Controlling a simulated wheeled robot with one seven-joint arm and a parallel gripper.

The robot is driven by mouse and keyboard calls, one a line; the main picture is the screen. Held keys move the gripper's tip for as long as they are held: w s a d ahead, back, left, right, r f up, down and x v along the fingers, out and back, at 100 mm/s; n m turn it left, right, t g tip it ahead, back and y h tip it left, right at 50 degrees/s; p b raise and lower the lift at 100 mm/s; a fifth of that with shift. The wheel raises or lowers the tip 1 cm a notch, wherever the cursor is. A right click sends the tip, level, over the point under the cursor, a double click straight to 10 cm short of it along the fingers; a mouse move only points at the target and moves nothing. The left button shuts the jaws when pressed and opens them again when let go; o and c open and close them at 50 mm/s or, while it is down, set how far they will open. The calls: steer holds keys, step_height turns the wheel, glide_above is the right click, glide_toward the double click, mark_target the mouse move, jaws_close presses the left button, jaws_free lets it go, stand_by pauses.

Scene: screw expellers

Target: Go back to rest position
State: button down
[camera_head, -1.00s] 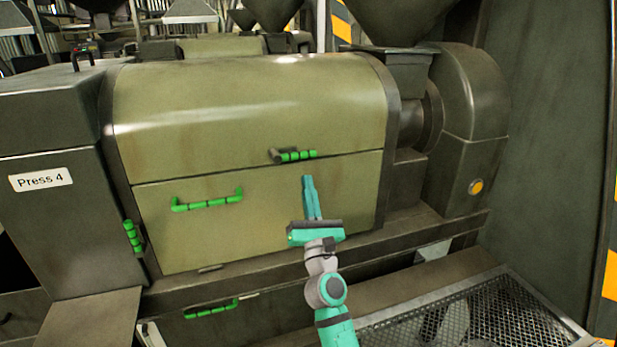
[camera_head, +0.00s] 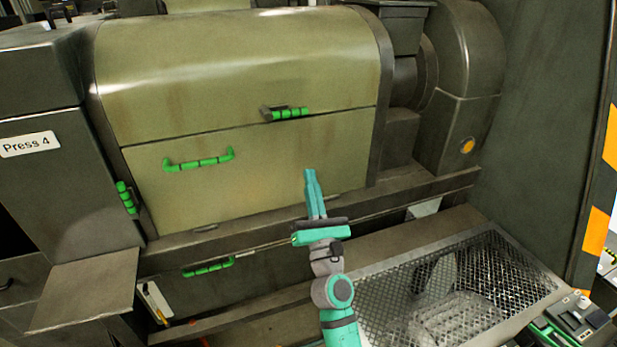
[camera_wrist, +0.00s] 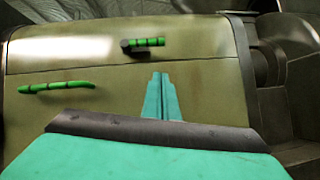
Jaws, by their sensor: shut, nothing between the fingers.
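My gripper (camera_head: 311,181) is teal, with its two long fingers together and nothing between them. In the head view it stands in front of the lower right part of the press's olive cover (camera_head: 240,150). In the wrist view the fingers (camera_wrist: 161,85) point up toward the same cover (camera_wrist: 60,95), below its green latch handle. I cannot tell how far the fingertips are from the cover. My arm reaches up from the bottom of the head view.
The cover has a long green handle (camera_head: 198,160) and a green latch handle (camera_head: 286,113). A cabinet labelled Press 4 (camera_head: 40,170) stands at left. A drawer handle (camera_head: 208,267) is below. A mesh grate (camera_head: 480,285) lies at lower right, close to my arm.

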steer(key=s+a+f+m+g+h, duration=0.25)
steer(key=s+a+f+m, duration=0.25)
steer(key=s+f+m, duration=0.7)
steer(key=s+a+f+m+g+h, duration=0.1)
steer(key=s+a+f+m+h, duration=0.25)
steer(key=s+f+m, duration=0.7)
steer(key=s+d+f+m+g, duration=0.1)
steer(key=s+m, duration=0.3)
steer(key=s, duration=0.5)
steer(key=s+d+f+m+g+y, duration=0.1)
steer(key=s+d+f+m+g, duration=0.1)
steer(key=s, duration=0.7)
steer(key=s+d+f+m+g+y, duration=0.1)
steer(key=s+d+f+m+g, duration=0.1)
steer(key=s+m, duration=0.4)
steer(key=s+f, duration=0.1)
steer(key=s, duration=0.2)
steer(key=shift+s+f, duration=0.15)
steer(key=shift+s, duration=0.15)
steer(key=c, duration=2.4)
jaws_free()
steer(key=shift+c, duration=0.2)
